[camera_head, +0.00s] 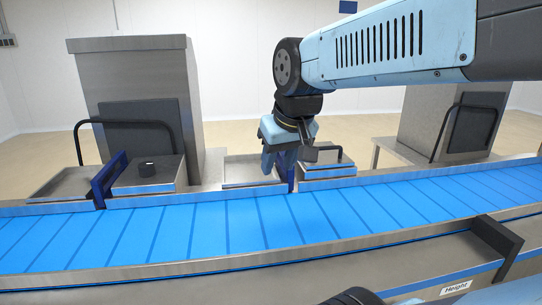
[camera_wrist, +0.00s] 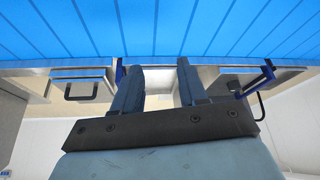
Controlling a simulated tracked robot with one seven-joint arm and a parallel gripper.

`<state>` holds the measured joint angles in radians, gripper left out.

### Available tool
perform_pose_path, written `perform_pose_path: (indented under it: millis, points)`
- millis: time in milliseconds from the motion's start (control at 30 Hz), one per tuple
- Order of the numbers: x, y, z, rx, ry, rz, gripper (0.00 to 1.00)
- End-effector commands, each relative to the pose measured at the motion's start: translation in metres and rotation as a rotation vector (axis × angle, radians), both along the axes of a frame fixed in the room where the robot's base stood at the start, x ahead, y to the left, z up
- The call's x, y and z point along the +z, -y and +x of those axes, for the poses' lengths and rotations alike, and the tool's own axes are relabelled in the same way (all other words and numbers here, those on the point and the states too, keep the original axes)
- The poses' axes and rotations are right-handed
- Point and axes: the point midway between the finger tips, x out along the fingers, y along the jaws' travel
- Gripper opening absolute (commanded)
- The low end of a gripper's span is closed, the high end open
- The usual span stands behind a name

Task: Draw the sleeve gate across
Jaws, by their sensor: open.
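No label names the sleeve gate. Two blue gate-like pieces stand at the conveyor's far edge. One blue bar (camera_head: 109,180) is angled across the edge at left in the head view; it also shows at right in the wrist view (camera_wrist: 255,82). The other, a blue upright (camera_head: 291,180), stands beside my gripper (camera_head: 280,160), partly hidden by it. In the wrist view this upright (camera_wrist: 120,72) is by the left finger. My gripper (camera_wrist: 158,85) is open, pointing down with nothing between its fingers. I cannot tell whether a finger touches the upright.
A blue slatted conveyor (camera_head: 230,228) runs across the front, with metal rails. Behind it stand a grey machine (camera_head: 140,100) with a black handle (camera_head: 125,123) and another machine (camera_head: 450,125) at right. A metal tray (camera_head: 250,172) lies behind the gripper. A "Height" label (camera_head: 455,288) is at front right.

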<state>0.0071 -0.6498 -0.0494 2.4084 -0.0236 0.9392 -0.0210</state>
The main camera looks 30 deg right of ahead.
Motion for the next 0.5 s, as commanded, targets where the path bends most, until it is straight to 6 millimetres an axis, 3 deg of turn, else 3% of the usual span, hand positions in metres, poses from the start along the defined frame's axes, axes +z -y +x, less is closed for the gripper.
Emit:
perform_pose_path:
  millis: [200, 500]
  points:
    - [0.024, 0.024, 0.061, -0.051, -0.088, -0.008, 0.42]
    - [0.037, 0.064, 0.145, -0.127, -0.207, -0.029, 0.42]
